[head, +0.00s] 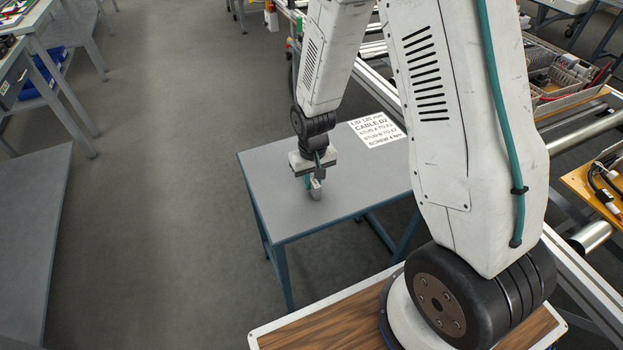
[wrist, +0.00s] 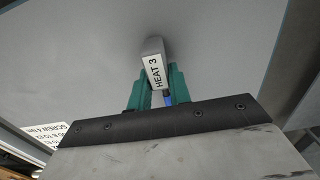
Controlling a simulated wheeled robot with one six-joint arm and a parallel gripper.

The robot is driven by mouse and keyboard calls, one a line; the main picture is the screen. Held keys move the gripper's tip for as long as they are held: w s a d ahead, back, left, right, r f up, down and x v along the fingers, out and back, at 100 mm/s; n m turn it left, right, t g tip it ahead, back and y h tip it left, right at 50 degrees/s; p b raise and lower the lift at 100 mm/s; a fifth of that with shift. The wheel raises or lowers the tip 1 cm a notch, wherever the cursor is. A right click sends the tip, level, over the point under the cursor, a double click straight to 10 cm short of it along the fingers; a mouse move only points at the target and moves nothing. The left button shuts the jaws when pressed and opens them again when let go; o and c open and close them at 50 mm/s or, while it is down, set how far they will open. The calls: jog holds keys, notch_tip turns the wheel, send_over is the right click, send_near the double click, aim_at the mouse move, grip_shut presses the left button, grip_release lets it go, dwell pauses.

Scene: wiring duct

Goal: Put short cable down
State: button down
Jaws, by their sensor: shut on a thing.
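My gripper (head: 315,182) is over the grey table (head: 270,180), pointing down. In the wrist view, my gripper's green fingers (wrist: 160,92) are shut on a grey piece with a white label reading "HEAT 3" (wrist: 154,50). The grey piece sticks out beyond the fingertips; it also shows in the head view (head: 316,194). A small blue part (wrist: 168,99) shows between the fingers. No cable can be clearly made out. I cannot tell whether the grey piece touches the tabletop.
A white printed sheet naming "CABLE D2" (head: 377,130) lies at the table's back right. The tabletop around my gripper is bare. A conveyor frame with rails (head: 585,130) runs along the right. Open floor (head: 160,200) lies to the left.

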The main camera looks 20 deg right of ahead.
jog(key=c, duration=1.3)
grip_release()
jog(key=shift+a+f, duration=0.1)
notch_tip(320, 180, up, 11)
notch_tip(320, 180, up, 10)
jog(key=f, duration=0.1)
send_over(312, 179)
jog(key=s+d, duration=0.1)
jog(key=s, duration=0.3)
jog(key=s+d+r, duration=0.1)
jog(key=s+r, duration=0.5)
jog(key=s, duration=0.4)
jog(key=s+d+r+t, duration=0.1)
jog(key=s+r, duration=0.6)
jog(key=s, duration=0.2)
jog(key=shift+s+r, duration=0.15)
jog(key=shift+s, duration=0.2)
